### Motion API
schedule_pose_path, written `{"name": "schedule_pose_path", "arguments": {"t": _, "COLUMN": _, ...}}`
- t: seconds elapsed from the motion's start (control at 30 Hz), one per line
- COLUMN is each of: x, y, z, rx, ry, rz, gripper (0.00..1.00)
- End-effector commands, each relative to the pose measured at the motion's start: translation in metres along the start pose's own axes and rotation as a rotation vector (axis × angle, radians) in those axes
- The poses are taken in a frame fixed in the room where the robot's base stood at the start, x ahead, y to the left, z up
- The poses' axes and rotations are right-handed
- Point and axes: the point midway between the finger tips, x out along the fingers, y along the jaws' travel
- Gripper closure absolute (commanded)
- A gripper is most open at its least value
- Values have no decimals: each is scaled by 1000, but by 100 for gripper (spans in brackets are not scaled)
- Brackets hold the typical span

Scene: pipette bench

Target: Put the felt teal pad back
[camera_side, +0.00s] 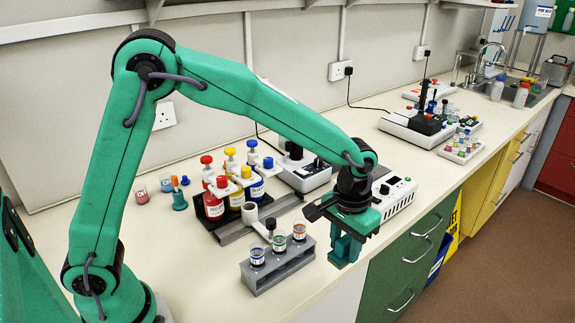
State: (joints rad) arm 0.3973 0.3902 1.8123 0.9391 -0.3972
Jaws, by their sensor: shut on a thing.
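My gripper (346,238) hangs pointing down near the bench's front edge, just right of the grey vial rack. Its jaws are shut on a teal piece (344,252), which I take to be the felt teal pad. Its colour is close to that of my arm, so its outline against the fingers is hard to make out. The piece appears to be above the bench or its front edge; its exact height cannot be told. A small teal object (179,199) stands on the bench at the left, apart from my gripper.
A white device (396,197) stands behind my gripper at the right. The bench front left of the rack is clear.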

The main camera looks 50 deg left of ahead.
Motion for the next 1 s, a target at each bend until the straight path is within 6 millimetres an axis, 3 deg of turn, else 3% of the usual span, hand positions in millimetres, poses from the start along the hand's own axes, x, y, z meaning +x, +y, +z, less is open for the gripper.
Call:
{"name": "schedule_pose_path", "arguments": {"t": 0.5, "x": 49, "y": -60, "z": -56, "rx": -3, "ry": 0, "rz": 0, "gripper": 88}}
{"name": "schedule_pose_path", "arguments": {"t": 1.0, "x": 63, "y": -69, "z": -65, "rx": 0, "ry": -1, "rz": 0, "gripper": 88}}
